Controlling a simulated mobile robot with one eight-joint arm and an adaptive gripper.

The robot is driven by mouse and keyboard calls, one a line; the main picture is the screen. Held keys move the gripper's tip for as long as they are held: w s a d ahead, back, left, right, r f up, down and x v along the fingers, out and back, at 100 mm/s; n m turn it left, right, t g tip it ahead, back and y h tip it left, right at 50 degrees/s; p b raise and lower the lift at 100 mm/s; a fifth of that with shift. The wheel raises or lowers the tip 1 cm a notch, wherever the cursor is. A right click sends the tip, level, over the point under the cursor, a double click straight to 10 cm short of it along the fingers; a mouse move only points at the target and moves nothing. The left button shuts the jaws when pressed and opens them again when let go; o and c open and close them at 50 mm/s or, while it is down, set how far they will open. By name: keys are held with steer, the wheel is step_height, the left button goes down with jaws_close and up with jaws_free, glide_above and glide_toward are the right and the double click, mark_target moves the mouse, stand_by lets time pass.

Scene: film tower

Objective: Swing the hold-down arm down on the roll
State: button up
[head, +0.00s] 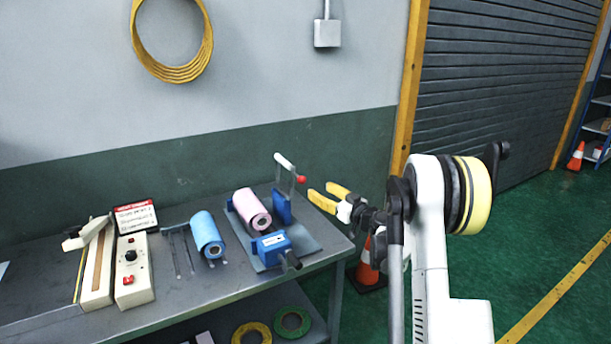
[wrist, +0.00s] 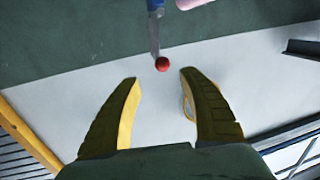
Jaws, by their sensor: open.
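The hold-down arm (head: 292,181) stands raised on a blue bracket (head: 282,206), with a white bar at its top and a red knob (head: 302,180) at its side. The pink roll (head: 252,210) lies on the stand to the left of the arm, clear of it. My gripper (head: 326,194) is open and empty, a little right of the knob, with yellow fingers pointing at it. In the wrist view the red knob (wrist: 162,64) appears just beyond and between the fingertips (wrist: 160,78); I see no contact. Part of the roll is cut off there.
The stand's grey base plate (head: 312,243) sits at the right end of the bench (head: 180,312). A blue roll (head: 207,236), a sealer with a control box (head: 134,272) and a red sign (head: 134,217) stand left. A cone (head: 366,272) is on the floor beside the bench.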

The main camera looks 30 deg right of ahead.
mark_target(304, 182)
steer(key=w, duration=0.3)
steer(key=w+a+b, duration=0.1)
steer(key=w, duration=0.2)
steer(key=w+a+b, duration=0.1)
steer(key=w, duration=0.3)
steer(key=shift+a, duration=0.25)
steer(key=shift+r, duration=0.1)
steer(key=shift+a, duration=0.1)
jaws_close()
